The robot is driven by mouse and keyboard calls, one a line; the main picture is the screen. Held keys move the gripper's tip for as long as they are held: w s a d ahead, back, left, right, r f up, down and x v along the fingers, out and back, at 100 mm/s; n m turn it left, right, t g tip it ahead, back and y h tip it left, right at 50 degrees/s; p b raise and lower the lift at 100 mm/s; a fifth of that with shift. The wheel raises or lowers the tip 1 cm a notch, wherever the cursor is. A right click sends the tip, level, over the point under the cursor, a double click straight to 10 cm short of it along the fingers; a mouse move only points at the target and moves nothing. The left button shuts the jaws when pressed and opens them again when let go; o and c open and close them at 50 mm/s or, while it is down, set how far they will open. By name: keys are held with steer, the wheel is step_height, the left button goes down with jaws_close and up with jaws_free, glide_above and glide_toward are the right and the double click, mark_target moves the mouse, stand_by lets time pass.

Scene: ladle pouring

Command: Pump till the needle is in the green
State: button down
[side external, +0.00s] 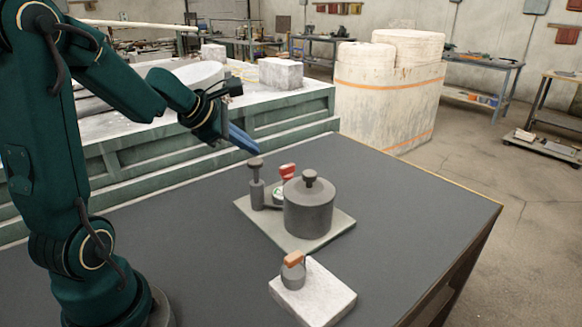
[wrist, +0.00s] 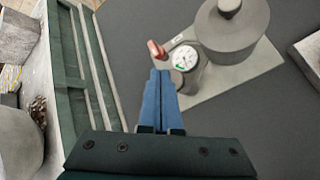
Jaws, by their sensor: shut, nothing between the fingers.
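The pump cylinder (side external: 257,194) stands upright on a pale base plate (side external: 336,232), beside a grey lidded vessel (side external: 308,212). A gauge (side external: 278,193) sits between them, partly hidden, with a red handle (side external: 288,171) close by. In the wrist view my fingertips (wrist: 160,74) appear left of the white gauge dial (wrist: 184,54). The dial has a small green mark; the needle is too small to read.
A pale block (side external: 318,296) with a small grey item with an orange top (side external: 293,270) stands nearer the camera. The dark table (side external: 420,200) is clear to the right. A green-walled bench (side external: 290,115) runs behind.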

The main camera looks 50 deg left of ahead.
mark_target(249, 162)
steer(key=shift+w+r, duration=0.1)
steer(key=shift+r, duration=2.45)
